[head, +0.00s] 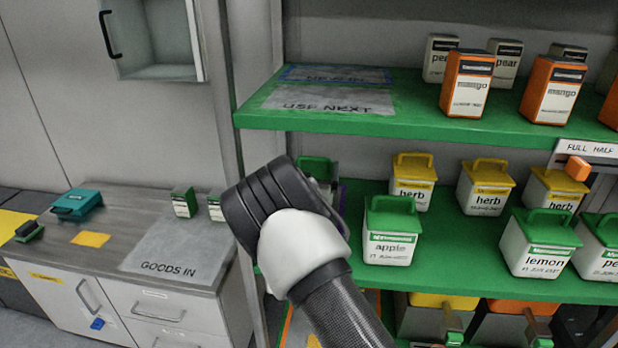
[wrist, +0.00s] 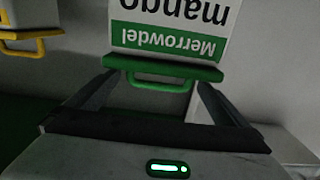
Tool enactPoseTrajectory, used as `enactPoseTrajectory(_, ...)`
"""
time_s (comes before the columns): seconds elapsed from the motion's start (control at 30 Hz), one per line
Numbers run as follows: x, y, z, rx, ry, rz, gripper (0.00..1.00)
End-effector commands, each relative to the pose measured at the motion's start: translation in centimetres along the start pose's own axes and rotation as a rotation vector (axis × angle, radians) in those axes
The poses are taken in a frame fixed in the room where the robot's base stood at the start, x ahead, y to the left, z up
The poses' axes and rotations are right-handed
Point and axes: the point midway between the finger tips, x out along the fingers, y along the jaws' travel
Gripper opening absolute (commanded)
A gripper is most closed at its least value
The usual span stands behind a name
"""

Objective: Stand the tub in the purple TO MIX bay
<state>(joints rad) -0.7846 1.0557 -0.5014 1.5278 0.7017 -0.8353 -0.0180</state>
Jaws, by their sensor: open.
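In the wrist view a white tub (wrist: 178,28) with a green band reading "Merrowdel" and "mango" shows upside down. Its green lid handle (wrist: 175,82) lies between the fingers of my gripper (wrist: 155,90), which are spread apart. I cannot tell whether they touch it. In the head view my arm hides most of the gripper and that tub; a green lid (head: 316,167) shows just behind the wrist, on the middle shelf. A thin purple edge (head: 343,194) shows beside it, mostly hidden by my arm; no TO MIX lettering is readable.
The green middle shelf (head: 435,277) holds an apple tub (head: 390,232) right of my arm, yellow-lidded herb tubs (head: 412,180) behind, and a lemon tub (head: 538,245). The upper shelf (head: 400,128) has a clear USE NEXT area (head: 330,98). A GOODS IN counter (head: 180,250) stands left.

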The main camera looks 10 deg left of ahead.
Motion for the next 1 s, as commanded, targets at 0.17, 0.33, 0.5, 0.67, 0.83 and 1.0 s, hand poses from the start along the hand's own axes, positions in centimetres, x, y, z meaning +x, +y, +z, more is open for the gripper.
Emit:
enactPoseTrajectory(0.17, -4.2, -0.1, -0.1, 0.0, -0.002, -0.002, 1.0)
enactPoseTrajectory(0.33, -7.2, -0.1, -0.1, 0.0, -0.001, -0.001, 1.0)
enactPoseTrajectory(0.5, -8.8, 0.0, 0.0, -0.001, -0.001, -0.001, 1.0)
enactPoseTrajectory(0.67, -9.2, 0.0, 0.0, -0.001, 0.0, -0.001, 1.0)
enactPoseTrajectory(0.83, -8.8, 1.4, -1.2, 0.035, -0.056, 0.013, 1.0)
enactPoseTrajectory(1.0, -9.4, 5.7, -4.6, 0.15, -0.27, 0.017, 1.0)
